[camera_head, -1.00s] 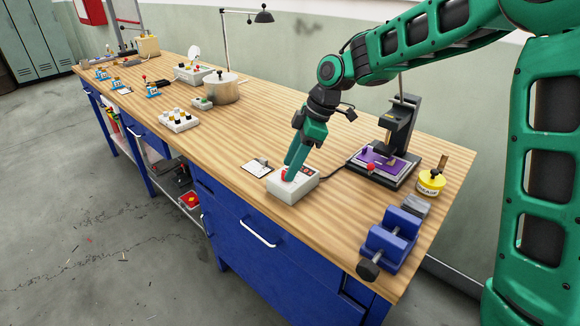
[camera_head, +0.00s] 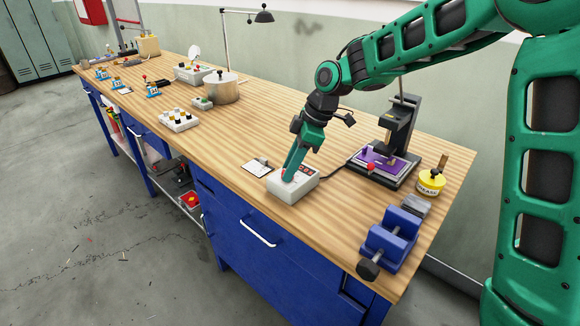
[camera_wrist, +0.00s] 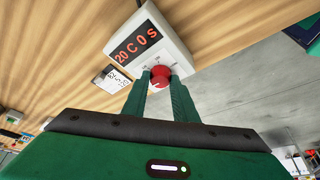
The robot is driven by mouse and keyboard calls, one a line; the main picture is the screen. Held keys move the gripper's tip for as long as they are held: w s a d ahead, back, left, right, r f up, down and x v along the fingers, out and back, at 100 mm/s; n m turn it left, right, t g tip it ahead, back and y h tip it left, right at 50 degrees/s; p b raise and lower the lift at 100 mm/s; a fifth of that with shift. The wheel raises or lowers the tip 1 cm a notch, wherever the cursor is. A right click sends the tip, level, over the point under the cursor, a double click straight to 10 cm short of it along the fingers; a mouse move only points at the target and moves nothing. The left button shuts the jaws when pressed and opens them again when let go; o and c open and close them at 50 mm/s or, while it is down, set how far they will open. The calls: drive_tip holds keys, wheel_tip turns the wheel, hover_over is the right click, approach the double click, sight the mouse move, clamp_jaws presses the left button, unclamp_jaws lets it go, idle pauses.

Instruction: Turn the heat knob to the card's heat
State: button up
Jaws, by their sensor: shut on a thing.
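The heat knob is red and round with a pale mark; it shows in the wrist view (camera_wrist: 160,77) between my fingertips. It sits on a light grey control box (camera_head: 293,188), whose dark display (camera_wrist: 136,45) shows red characters that look like "20 C 0 S". My gripper (camera_head: 287,176) points down at the box and is shut on the knob; in the wrist view its two green fingers (camera_wrist: 160,80) are on either side of it. The white card (camera_head: 256,167) lies left of the box; it also shows in the wrist view (camera_wrist: 113,79), its writing too small to read.
A press with a purple plate (camera_head: 377,160) stands right of the box, joined by a black cable. A yellow grease tin (camera_head: 430,183) and a blue vice (camera_head: 392,240) are near the right end.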

drive_tip(key=m+t, duration=0.2)
drive_tip(key=m, duration=0.3)
drive_tip(key=shift+s+r, duration=0.1)
drive_tip(key=m+t+h, duration=0.1)
drive_tip(key=m, duration=0.2)
drive_tip(key=m+h, duration=0.1)
drive_tip(key=m, duration=0.2)
drive_tip(key=shift+a+t, duration=0.2)
drive_tip(key=shift+t, duration=0.2)
drive_tip(key=shift+m, duration=0.3)
drive_tip(key=o, duration=0.9)
drive_tip(key=shift+o, duration=0.6)
drive_tip(key=shift+s, duration=0.1)
drive_tip(key=v, duration=1)
drive_tip(key=shift+r, duration=0.3)
